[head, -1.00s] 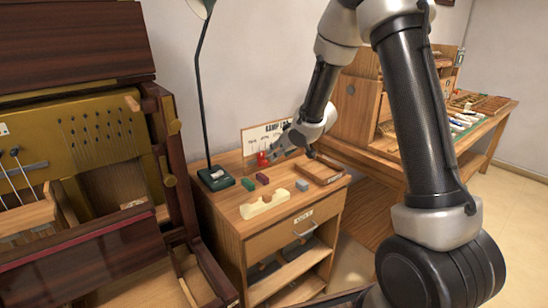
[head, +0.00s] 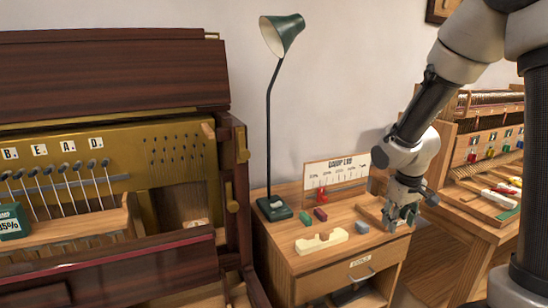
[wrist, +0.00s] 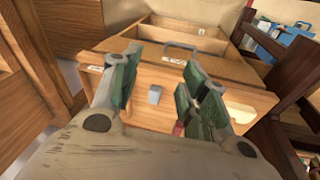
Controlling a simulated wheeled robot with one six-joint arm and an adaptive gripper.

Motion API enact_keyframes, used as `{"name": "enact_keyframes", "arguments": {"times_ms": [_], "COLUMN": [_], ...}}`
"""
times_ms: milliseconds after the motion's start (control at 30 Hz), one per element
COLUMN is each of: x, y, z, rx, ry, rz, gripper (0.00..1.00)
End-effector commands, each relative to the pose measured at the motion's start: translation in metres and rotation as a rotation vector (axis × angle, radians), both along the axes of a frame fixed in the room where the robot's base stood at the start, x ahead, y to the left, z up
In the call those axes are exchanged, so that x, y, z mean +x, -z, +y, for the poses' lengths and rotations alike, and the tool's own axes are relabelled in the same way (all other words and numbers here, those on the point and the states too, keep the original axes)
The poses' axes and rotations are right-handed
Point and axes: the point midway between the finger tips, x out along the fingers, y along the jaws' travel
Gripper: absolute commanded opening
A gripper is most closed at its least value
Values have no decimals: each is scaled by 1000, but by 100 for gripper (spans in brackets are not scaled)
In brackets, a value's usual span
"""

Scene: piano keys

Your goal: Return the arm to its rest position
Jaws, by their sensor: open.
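My gripper (head: 402,216) hangs at the right end of the small cabinet's top (head: 290,262) in the head view, near the wooden tray (head: 372,212). Its fingers point down, and its exact height above the top is unclear. In the wrist view my gripper (wrist: 155,88) is open, with green-padded fingers apart. A grey block (wrist: 154,95) shows in the gap between them, not visibly touched. My arm (head: 425,110) comes down from the upper right in the head view and stays bent. Part of the tray is hidden behind my gripper.
The cabinet top also carries a green lamp (head: 275,208), a red piece (head: 321,196), a cream notched piece (head: 321,242), a grey-blue block (head: 362,227) and an upright card (head: 336,174). The piano (head: 110,70) stands left, a workbench (head: 480,220) right.

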Motion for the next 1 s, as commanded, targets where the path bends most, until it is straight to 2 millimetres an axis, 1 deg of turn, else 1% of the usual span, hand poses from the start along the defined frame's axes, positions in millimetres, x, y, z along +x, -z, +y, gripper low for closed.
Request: {"name": "enact_keyframes", "arguments": {"times_ms": [33, 167, 200, 267, 300, 400, 500, 600, 700, 800, 1000], "x": [-22, -88, -109, -138, -156, -190, -207, -214, -217, -218, -218], "y": [-18, -59, -72, -89, -99, -121, -138, -154, -164, -169, -169], "z": [-6, -14, -14, -13, -12, -8, -5, -7, -8, -9, -10], "rx": [-3, 15, 29, 55, 73, 121, 156, 170, 175, 177, 176], "ry": [27, 98, 119, 144, 159, 189, 208, 212, 213, 216, 218], "rz": [21, 89, 100, 107, 104, 62, -25, -110, -164, -184, -185], "gripper": [44, 44, 44, 44, 44, 44, 44, 44, 44, 44, 44]}}
